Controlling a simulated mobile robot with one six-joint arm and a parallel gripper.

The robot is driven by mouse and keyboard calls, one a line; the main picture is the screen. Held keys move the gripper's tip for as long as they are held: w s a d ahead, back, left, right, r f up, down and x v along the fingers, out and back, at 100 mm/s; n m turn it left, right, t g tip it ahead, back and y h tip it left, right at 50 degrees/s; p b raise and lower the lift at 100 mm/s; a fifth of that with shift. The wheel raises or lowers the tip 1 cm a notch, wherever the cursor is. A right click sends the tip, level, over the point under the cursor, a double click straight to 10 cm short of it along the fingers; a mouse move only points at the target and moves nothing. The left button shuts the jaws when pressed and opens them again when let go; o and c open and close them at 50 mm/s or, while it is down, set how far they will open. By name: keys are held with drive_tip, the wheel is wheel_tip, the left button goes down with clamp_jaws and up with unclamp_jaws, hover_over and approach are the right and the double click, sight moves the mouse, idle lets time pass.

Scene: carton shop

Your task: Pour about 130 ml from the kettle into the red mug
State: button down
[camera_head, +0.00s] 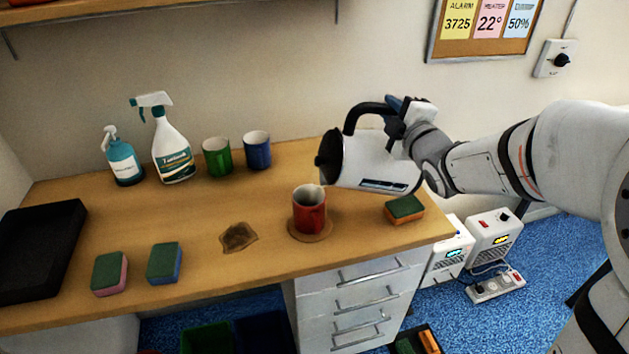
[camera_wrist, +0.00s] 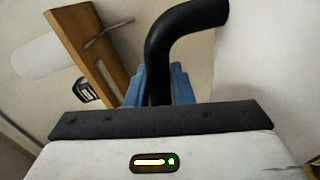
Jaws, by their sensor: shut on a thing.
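The white kettle (camera_head: 372,165) with a black lid and black handle is held in the air, tilted strongly to the left, just above and right of the red mug. My gripper (camera_head: 398,112) is shut on its handle; the black handle also shows between blue fingers in the wrist view (camera_wrist: 160,85). The red mug (camera_head: 309,212) stands upright on a round brown coaster (camera_head: 308,234) on the wooden counter. The kettle's lower left edge is close to the mug's rim. The mug's inside looks pale; I cannot tell its liquid level or whether water is flowing.
Sponges (camera_head: 404,207) lie right of the mug and at front left.

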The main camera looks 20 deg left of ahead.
drive_tip(key=shift+w+d+f+m, duration=0.15)
drive_tip(key=shift+w+d+m, duration=0.2)
drive_tip(key=shift+d, duration=0.15)
drive_tip(key=shift+w+d+f+m, duration=0.25)
drive_tip(key=shift+d+f+m, duration=0.05)
drive_tip(key=shift+d+m, duration=0.2)
drive_tip(key=shift+w+d, duration=0.1)
drive_tip(key=shift+d+f, duration=0.1)
idle(0.8)
drive_tip(key=shift+w+d+f+m, duration=0.15)
drive_tip(key=shift+w+d+m, duration=0.2)
drive_tip(key=shift+d+m, duration=0.25)
drive_tip(key=shift+w+d+f+m, duration=0.15)
drive_tip(key=shift+w+d+m, duration=0.25)
drive_tip(key=shift+m, duration=0.25)
drive_tip(key=w+d+f+m+b, duration=0.4)
drive_tip(key=d+f+m, duration=0.2)
drive_tip(key=f+m, duration=0.5)
drive_tip(key=shift+d+f, duration=0.2)
drive_tip(key=shift+f, duration=0.35)
